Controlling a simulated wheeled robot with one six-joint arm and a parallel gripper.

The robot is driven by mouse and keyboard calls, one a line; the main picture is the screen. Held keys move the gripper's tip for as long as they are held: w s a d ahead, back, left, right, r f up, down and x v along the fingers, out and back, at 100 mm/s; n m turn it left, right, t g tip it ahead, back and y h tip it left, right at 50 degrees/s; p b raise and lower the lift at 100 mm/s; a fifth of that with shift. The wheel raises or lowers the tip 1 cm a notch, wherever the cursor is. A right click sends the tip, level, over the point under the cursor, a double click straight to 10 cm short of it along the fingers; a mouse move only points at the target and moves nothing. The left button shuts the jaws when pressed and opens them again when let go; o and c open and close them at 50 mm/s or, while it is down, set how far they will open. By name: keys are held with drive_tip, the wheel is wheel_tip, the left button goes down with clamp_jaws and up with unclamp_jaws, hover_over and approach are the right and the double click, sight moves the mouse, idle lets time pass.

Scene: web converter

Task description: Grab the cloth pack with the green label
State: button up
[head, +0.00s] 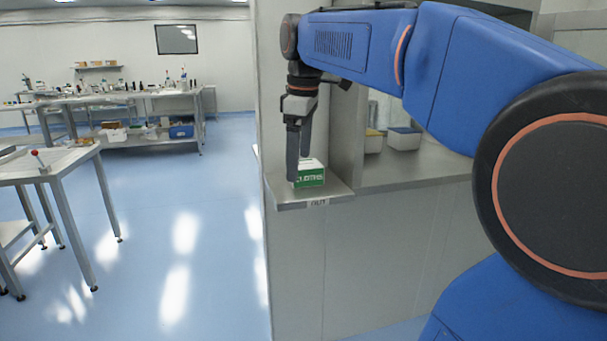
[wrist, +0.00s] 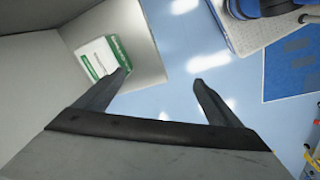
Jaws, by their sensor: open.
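The cloth pack with the green label (head: 311,175) is a small white block with a green front. It sits on a small grey shelf (head: 325,194) that juts from a grey cabinet. My gripper (head: 298,172) points down just at the pack's left side in the head view, with a finger in front of its left edge. In the wrist view the pack (wrist: 98,58) lies by the left fingertip, outside the span of the open jaws. My gripper (wrist: 161,77) is open and empty, with blue floor showing between its fingers. I cannot tell whether the finger touches the pack.
The grey cabinet wall (head: 345,130) rises beside the shelf. Two bins, one with a blue top (head: 404,138), stand in the recess to the right. A metal table (head: 60,165) is at the left, with open blue floor (head: 190,240) between.

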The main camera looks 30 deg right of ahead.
sight(305, 163)
drive_tip(key=w+d+r+n+g, duration=0.2)
drive_tip(key=w+d+r+n, duration=0.4)
drive_tip(key=w+d+r, duration=0.3)
drive_tip(key=f, duration=0.7)
drive_tip(key=w+f, duration=0.1)
drive_tip(key=f, duration=0.3)
drive_tip(key=shift+a+f, duration=0.3)
drive_tip(key=shift+f, duration=0.05)
drive_tip(key=shift+w+f, duration=0.2)
drive_tip(key=shift+f, duration=1.2)
drive_tip(key=shift+w+f, duration=0.2)
drive_tip(key=shift+f, duration=1.15)
drive_tip(key=shift+c, duration=0.3)
drive_tip(key=c, duration=1.3)
drive_tip(key=shift+r, duration=0.1)
